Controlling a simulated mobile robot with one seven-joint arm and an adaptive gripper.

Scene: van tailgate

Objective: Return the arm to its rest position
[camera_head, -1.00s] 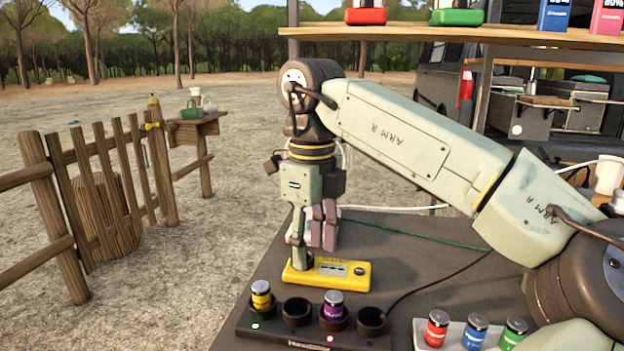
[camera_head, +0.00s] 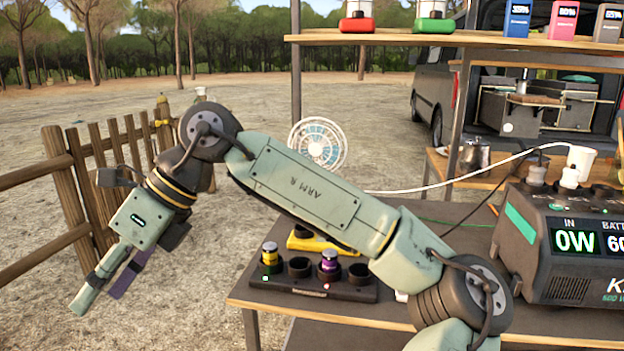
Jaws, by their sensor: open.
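My arm, marked "ARM R", reaches out to the left across the view. My gripper (camera_head: 96,295) hangs at its end, off the left side of the table (camera_head: 257,301), tilted down and to the left. Its two fingers stand apart with nothing between them. Behind my arm on the table is a black holder (camera_head: 315,287) with a yellow-banded cell (camera_head: 270,255) and a purple-banded cell (camera_head: 329,262) standing in it. A yellow device (camera_head: 308,241) lies behind it, partly hidden by my forearm.
A wooden fence (camera_head: 103,165) stands beyond my gripper. A round fan (camera_head: 318,145) is behind my upper arm. A large power station (camera_head: 565,245) sits on the table at right. A wooden shelf (camera_head: 420,39) spans above. Open ground lies left of the table.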

